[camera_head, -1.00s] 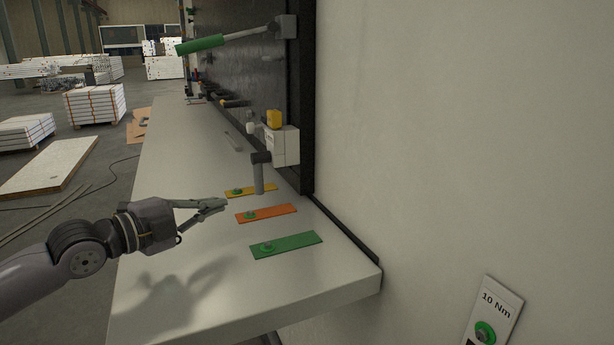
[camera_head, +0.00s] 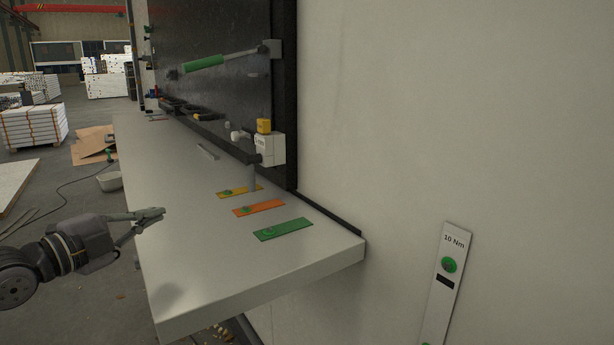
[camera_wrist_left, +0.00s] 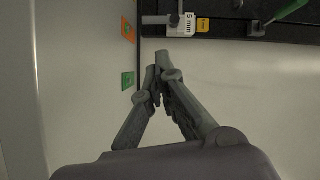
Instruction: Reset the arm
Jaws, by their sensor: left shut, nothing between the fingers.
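My left gripper (camera_head: 150,216) comes in from the left in the head view, at the left edge of the white workbench (camera_head: 190,270). Its fingers are together and hold nothing. In the left wrist view the fingertips (camera_wrist_left: 162,72) meet over a pale surface. The gripper is apart from the colored plates on the bench: a yellow plate (camera_head: 240,191), an orange plate (camera_head: 258,208) and a green plate (camera_head: 284,229). My right gripper is not in view.
A black tool board (camera_head: 215,45) stands behind the bench, with a green-handled tool (camera_head: 203,64) on it. A white box (camera_head: 270,148) with a yellow block (camera_head: 264,126) sits at its lower right. A 10 Nm panel (camera_head: 446,285) is on the right wall. Stacked boards (camera_head: 34,125) stand at left.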

